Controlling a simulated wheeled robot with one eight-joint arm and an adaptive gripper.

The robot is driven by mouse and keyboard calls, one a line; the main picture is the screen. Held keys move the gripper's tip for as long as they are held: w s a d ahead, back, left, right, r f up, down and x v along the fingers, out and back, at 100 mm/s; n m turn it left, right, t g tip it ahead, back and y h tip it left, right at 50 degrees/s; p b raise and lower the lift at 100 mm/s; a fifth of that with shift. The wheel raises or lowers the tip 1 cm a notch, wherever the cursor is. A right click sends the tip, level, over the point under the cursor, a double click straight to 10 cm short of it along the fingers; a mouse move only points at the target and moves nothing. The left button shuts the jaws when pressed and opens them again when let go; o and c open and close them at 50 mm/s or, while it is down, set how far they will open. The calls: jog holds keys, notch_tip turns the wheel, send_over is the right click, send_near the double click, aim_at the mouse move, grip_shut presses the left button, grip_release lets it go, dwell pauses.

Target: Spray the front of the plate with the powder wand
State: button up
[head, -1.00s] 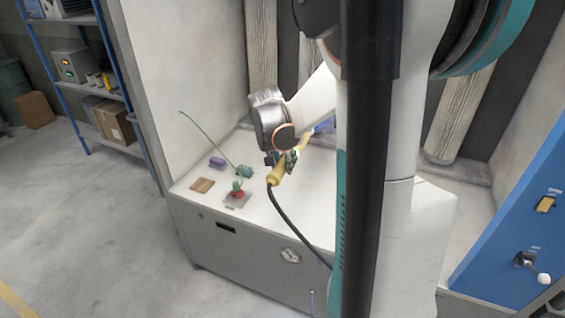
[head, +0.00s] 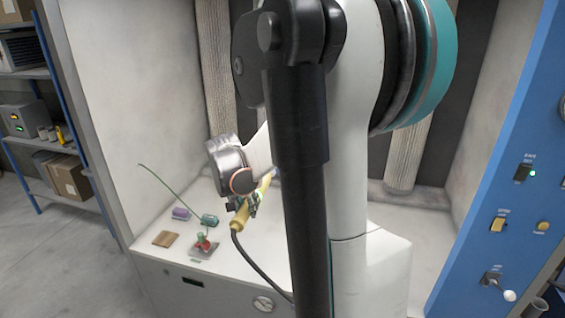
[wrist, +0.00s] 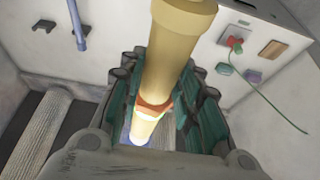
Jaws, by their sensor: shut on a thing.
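The powder wand (head: 240,216) is yellow with a black cable running from its rear end. My gripper (head: 247,203) is shut around its body, above the white bench. In the wrist view the wand (wrist: 172,55) passes between the teal finger pads of my gripper (wrist: 160,105), with an orange-red band and a bright glow farther along. A sliver of blue shows beyond the glow, too little to identify. In the head view the wand's front end goes behind my black column. I cannot make out the plate; that area is hidden by my column and arm.
On the bench (head: 350,272) are a brown block (head: 166,239), a purple block (head: 180,213), a teal block (head: 209,220) and a red-and-green valve-like piece (head: 203,242) with a thin green line. A blue control panel (head: 515,130) stands right. Pleated filter columns (head: 409,150) stand behind.

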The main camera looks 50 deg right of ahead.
aim_at(231, 224)
jog(key=shift+f+b, duration=1.85)
jog(key=shift+f, duration=0.5)
jog(key=shift+r+p, duration=1.9)
jog(key=shift+r, duration=1.2)
jog(key=s+a, duration=0.1)
jog(key=a, duration=0.2)
jog(key=s+a, duration=0.1)
jog(key=a, duration=0.2)
jog(key=s+a, duration=0.2)
jog(key=a, duration=0.1)
jog(key=shift+a, duration=0.2)
jog(key=shift+w, duration=0.1)
